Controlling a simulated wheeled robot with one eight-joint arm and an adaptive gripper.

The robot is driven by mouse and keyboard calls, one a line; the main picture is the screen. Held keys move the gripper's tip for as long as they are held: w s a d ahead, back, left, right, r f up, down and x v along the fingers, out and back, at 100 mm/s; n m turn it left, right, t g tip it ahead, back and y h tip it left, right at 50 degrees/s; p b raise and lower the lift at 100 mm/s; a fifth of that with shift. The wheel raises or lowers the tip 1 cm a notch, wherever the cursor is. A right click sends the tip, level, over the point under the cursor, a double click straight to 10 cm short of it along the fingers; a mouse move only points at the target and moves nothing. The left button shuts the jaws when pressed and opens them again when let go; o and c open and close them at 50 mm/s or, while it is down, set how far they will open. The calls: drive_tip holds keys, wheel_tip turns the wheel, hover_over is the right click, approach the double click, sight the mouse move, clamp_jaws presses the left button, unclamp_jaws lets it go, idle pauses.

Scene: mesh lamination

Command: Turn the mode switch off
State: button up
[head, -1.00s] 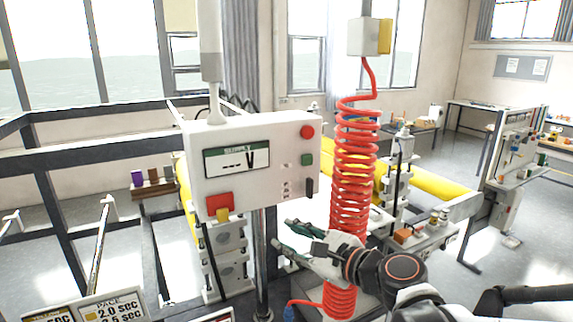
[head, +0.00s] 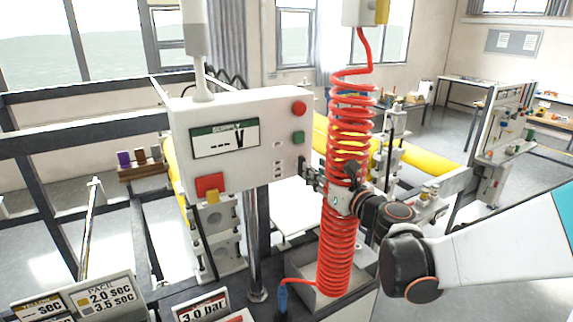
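A white control panel (head: 240,170) with a display reading "SUPPLY" and dashes before a V faces me left of the middle. A small dark upright switch (head: 302,166) sits low on the panel's right side, beside small printed marks. It is mostly hidden by my fingers, so its position cannot be read. No label naming it as the mode switch is legible. My gripper (head: 312,178) is at the panel's lower right edge, close to this switch. I cannot tell whether it touches, or whether the fingers are open or shut.
A red coiled hose (head: 337,245) hangs right beside my gripper and overlaps it in view. The panel also bears a red button (head: 299,108), a green button (head: 298,137) and a red block (head: 209,184). Dark rails (head: 40,140) stand at left.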

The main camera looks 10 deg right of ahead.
drive_tip(key=x, duration=0.6)
clamp_jaws()
